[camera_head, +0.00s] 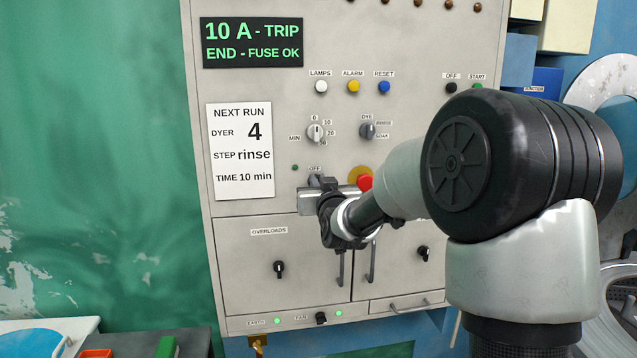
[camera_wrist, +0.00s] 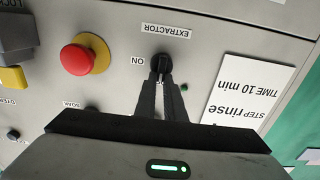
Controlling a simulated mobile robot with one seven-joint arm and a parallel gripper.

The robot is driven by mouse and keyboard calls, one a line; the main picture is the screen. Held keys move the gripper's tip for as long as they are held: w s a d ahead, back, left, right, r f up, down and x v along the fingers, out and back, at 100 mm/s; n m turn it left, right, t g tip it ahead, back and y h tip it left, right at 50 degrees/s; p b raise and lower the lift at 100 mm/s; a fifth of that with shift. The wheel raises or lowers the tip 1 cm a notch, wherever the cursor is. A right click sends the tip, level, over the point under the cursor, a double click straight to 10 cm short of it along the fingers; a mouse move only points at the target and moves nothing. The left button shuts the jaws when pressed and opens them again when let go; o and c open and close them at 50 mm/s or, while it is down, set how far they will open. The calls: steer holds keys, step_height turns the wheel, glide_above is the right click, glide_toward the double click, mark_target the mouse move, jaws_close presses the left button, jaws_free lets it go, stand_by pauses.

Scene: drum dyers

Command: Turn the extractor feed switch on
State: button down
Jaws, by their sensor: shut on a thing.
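The extractor switch (camera_wrist: 161,64) is a small black knob on the grey panel, in the wrist view between an upside-down EXTRACTOR label (camera_wrist: 166,31) and my gripper. An ON label (camera_wrist: 138,61) is beside it. My gripper (camera_wrist: 161,76) is shut on the knob, its two dark fingers converging on it. They hide part of the knob, and I cannot tell exactly which way its pointer faces. In the head view my gripper (camera_head: 316,181) is at the panel just under an OFF label (camera_head: 315,169); it hides the switch there.
A red mushroom button (camera_wrist: 77,59) on a yellow ring is close beside the switch. It also shows in the head view (camera_head: 365,182). A small dark green lamp (camera_wrist: 184,87) is near the fingers. Minute (camera_head: 315,132) and dye (camera_head: 367,130) dials are above; an overloads door (camera_head: 300,290) is below.

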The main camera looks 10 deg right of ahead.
steer(key=shift+f, duration=0.1)
steer(key=shift+d+f+m+b, duration=0.3)
steer(key=shift+m+b, duration=2)
steer(key=shift+m, duration=0.7)
steer(key=shift+d+f+m+b, duration=0.3)
steer(key=shift+m+b, duration=2)
steer(key=shift+m, duration=0.7)
steer(key=shift+d+f+m+b, duration=0.2)
steer(key=shift+d+m+b, duration=0.1)
steer(key=shift+m+b, duration=2.35)
steer(key=shift+m+p, duration=0.3)
steer(key=shift+m, duration=0.15)
steer(key=c, duration=1.8)
jaws_free()
steer(key=shift+c, duration=0.2)
steer(key=shift+s, duration=0.1)
